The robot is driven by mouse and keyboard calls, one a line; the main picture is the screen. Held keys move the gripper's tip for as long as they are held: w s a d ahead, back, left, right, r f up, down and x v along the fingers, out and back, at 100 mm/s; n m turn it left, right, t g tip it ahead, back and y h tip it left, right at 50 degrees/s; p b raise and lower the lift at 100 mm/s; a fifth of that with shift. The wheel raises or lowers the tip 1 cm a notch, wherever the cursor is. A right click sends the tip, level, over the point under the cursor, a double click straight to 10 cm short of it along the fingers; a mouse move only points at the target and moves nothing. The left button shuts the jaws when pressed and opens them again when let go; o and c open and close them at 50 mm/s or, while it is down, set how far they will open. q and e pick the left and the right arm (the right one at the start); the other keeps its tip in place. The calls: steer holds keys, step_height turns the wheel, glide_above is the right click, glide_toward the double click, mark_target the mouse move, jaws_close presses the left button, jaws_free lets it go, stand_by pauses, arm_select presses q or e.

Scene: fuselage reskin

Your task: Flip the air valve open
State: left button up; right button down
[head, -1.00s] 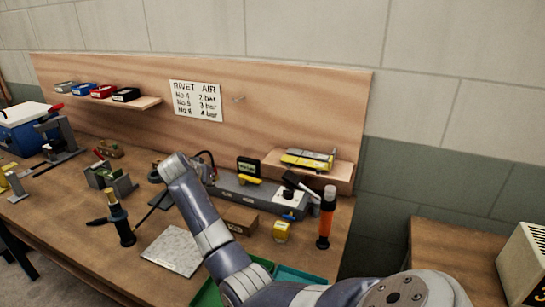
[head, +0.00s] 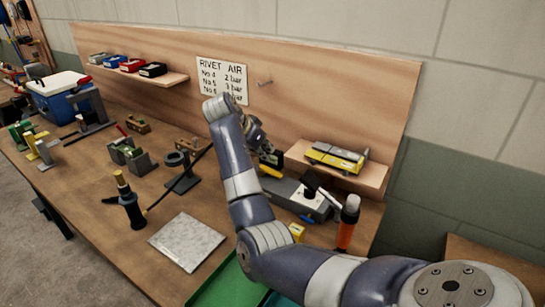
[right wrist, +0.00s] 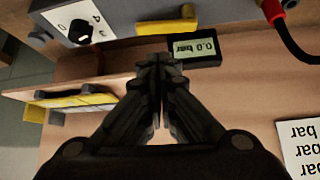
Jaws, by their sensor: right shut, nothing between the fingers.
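The air valve's yellow lever (head: 271,171) lies along the grey air unit (head: 288,188) at the back of the bench. In the right wrist view the yellow lever (right wrist: 180,27) runs across the top, along the unit's edge. A black gauge (right wrist: 194,49) beside it reads 0.0 bar. My right gripper (head: 268,150) is shut and empty, above and behind the unit near the gauge. In the right wrist view its closed fingertips (right wrist: 160,62) are close to the gauge and a little apart from the lever in the picture. My forearm hides part of the unit. My left gripper is out of view.
A dial knob (right wrist: 80,31) sits on the unit's white panel. A shelf (head: 350,174) with yellow-grey items stands right of the gripper. A red-ended hose (right wrist: 285,25) curves nearby. An orange bottle (head: 348,222) stands at the bench's right end.

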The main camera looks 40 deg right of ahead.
steer(key=p+x, duration=0.2)
steer(key=x, duration=0.6)
steer(key=shift+d+f, duration=0.1)
steer(key=shift+d, duration=0.05)
steer(key=shift+d+f, duration=0.25)
steer(key=shift+f, duration=0.2)
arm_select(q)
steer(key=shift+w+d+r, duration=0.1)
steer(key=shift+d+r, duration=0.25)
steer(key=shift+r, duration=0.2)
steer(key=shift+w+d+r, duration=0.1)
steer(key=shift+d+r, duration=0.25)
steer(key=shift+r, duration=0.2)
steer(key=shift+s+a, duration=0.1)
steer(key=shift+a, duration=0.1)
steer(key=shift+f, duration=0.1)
